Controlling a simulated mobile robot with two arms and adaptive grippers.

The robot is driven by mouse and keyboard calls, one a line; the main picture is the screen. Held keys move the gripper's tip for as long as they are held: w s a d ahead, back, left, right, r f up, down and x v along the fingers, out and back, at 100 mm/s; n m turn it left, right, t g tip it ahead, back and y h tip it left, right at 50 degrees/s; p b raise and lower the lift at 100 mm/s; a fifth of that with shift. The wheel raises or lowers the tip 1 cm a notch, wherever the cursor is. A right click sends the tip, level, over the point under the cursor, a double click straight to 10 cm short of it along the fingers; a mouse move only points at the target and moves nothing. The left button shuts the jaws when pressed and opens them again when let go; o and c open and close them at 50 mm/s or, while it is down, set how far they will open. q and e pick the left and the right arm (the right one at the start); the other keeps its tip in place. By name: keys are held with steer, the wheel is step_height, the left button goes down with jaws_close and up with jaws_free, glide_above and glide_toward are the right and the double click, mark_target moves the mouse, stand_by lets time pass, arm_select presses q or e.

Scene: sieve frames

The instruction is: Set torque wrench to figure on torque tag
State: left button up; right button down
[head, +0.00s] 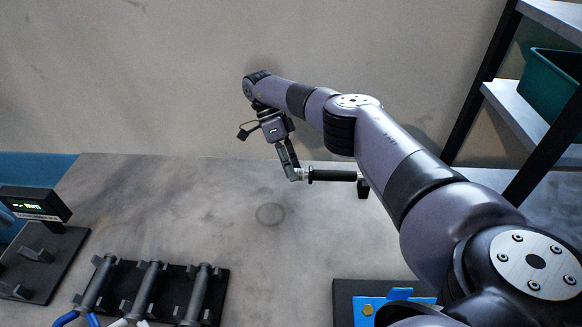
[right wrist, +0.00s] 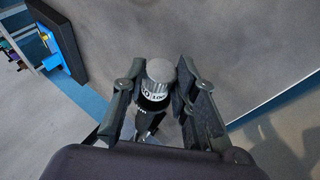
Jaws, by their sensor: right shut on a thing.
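The torque wrench (head: 335,175) has a black grip and a silver end, and lies level above or on the grey table; which, I cannot tell. My right gripper (head: 292,172) is shut at its silver left end. In the right wrist view, a grey ribbed knob (right wrist: 162,72) stands between the two fingers, above a black band with white marks too small to read surely. The right end of the wrench meets a small black block (head: 363,187). I cannot make out a torque tag. My left gripper is not in view.
A display box (head: 35,204) with green characters stands on a black base at the left. A black rack (head: 215,300) holds several grey-shafted tools at the front. A black tray (head: 345,300) with blue parts is partly behind my right arm. A shelf with a teal bin (head: 550,95) stands right.

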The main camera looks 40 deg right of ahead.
stand_by(0.8)
steer(key=c, duration=1.3)
jaws_free()
steer(key=shift+w+d+r, duration=0.1)
steer(key=shift+w+r, duration=0.05)
steer(key=shift+r, duration=0.7)
step_height(320, 180, up, 8)
steer(key=shift+r, duration=0.15)
